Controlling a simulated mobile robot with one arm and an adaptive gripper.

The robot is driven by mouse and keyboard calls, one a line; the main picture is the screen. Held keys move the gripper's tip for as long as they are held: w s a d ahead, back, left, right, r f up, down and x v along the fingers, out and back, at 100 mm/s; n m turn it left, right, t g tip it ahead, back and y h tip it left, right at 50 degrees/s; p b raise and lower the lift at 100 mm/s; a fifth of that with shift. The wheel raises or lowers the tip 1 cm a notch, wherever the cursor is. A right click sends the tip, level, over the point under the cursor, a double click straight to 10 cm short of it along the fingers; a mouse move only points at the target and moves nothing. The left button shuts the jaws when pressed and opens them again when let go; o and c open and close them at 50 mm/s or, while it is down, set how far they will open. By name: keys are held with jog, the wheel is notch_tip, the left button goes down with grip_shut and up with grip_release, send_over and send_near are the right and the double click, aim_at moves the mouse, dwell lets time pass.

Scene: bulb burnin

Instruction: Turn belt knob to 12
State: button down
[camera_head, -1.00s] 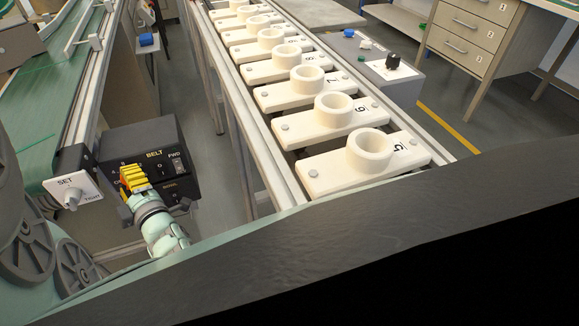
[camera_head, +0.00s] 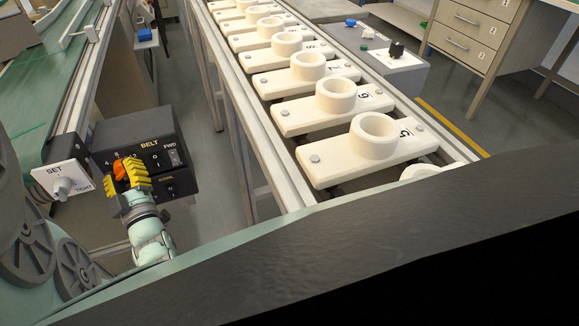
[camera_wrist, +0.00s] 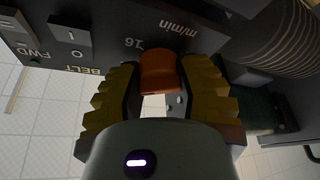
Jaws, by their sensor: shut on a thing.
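The dark BELT control box (camera_head: 182,184) stands at the left, below the green conveyor's edge. Its orange knob (camera_head: 119,170) sits between the yellow ridged fingers of my gripper (camera_head: 126,172). In the wrist view, the orange knob (camera_wrist: 160,68) lies between the fingertips of my gripper (camera_wrist: 161,78), which is shut on it. An upside-down 16 and "m/min" show on the panel beside the knob. The fingers cover part of the scale, and I cannot tell which number the knob points to.
A FWD switch (camera_head: 172,156) is right of the knob on the same box. A white SET panel (camera_head: 62,183) with its own knob is close on the left. A rail line (camera_head: 262,150) with several white numbered carriers runs to the right. Grey floor shows between.

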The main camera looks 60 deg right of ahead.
dwell(0.4)
jog(key=c, duration=0.5)
grip_release()
jog(key=shift+c, duration=0.2)
jog(key=v, duration=1.2)
